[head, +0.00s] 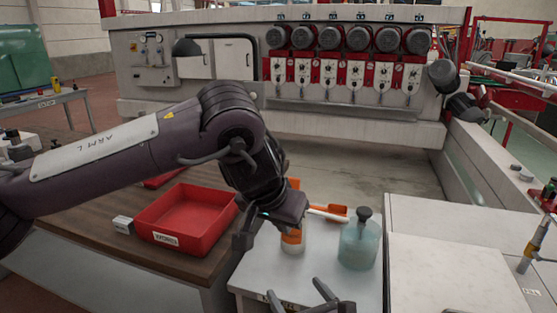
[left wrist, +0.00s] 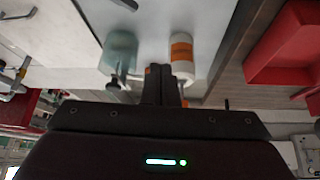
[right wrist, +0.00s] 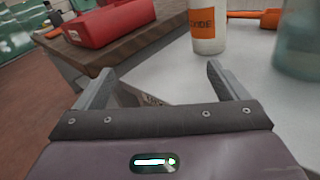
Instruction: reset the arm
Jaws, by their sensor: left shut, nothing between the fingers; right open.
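My left arm (head: 120,150) reaches in from the left in the head view and bends down at the wrist. My right gripper (head: 298,292) is low at the front edge of the white worktop. In the right wrist view its fingers (right wrist: 158,80) are spread and empty, with the bottle (right wrist: 207,28) beyond them.
A red tray (head: 180,245) sits on the brown table left of my left gripper. A teal jar (head: 358,245) and an orange-handled tool (head: 335,213) are on the white worktop (head: 328,268). The edger machine (head: 340,125) stands behind. White surfaces lie right.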

